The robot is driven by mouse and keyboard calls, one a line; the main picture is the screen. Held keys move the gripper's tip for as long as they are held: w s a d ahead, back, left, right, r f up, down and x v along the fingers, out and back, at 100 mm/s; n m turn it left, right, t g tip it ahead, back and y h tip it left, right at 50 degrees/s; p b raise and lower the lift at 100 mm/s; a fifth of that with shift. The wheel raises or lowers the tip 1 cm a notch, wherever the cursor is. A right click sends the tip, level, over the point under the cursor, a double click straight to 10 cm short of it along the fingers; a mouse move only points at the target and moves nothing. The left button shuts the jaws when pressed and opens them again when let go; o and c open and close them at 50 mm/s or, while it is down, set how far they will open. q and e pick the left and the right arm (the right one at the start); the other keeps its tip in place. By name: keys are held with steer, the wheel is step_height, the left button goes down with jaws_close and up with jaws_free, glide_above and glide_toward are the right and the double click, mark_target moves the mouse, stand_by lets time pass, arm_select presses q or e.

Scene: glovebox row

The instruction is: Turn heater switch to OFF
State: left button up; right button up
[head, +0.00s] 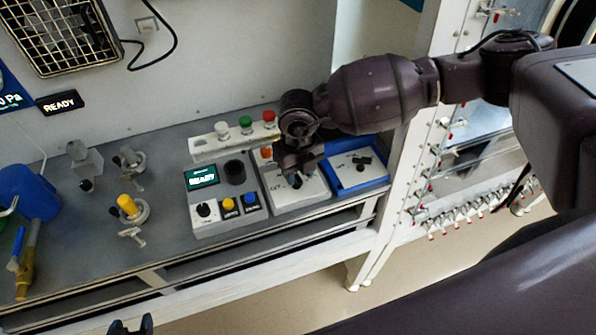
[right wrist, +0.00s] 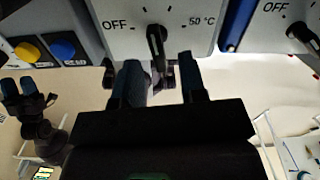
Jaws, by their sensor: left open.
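The heater switch is a black knob (right wrist: 157,45) on a white panel (right wrist: 190,40) marked OFF at left and 50 °C at right in the right wrist view. Its lever stands roughly upright in that picture, between the two marks. My right gripper (right wrist: 163,80) is open, its fingertips on either side of the lever's lower end. I cannot tell whether they touch it. In the head view my right gripper (head: 298,172) hangs over the white panel (head: 305,197) and largely hides the knob. My left gripper (head: 131,326) is open at the bottom edge, away from the bench.
A blue-framed panel (head: 376,180) with another black knob (head: 362,161) stands close to the right. A control box (head: 208,226) with yellow and blue buttons stands to the left. A rail with green and red buttons (head: 222,144) runs behind. The bench's front edge is near.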

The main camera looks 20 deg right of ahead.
arm_select(q)
steer(key=shift+s, duration=0.15)
arm_select(e)
steer(key=shift+f, duration=0.75)
jaws_close()
arm_select(q)
steer(key=shift+r, duration=0.1)
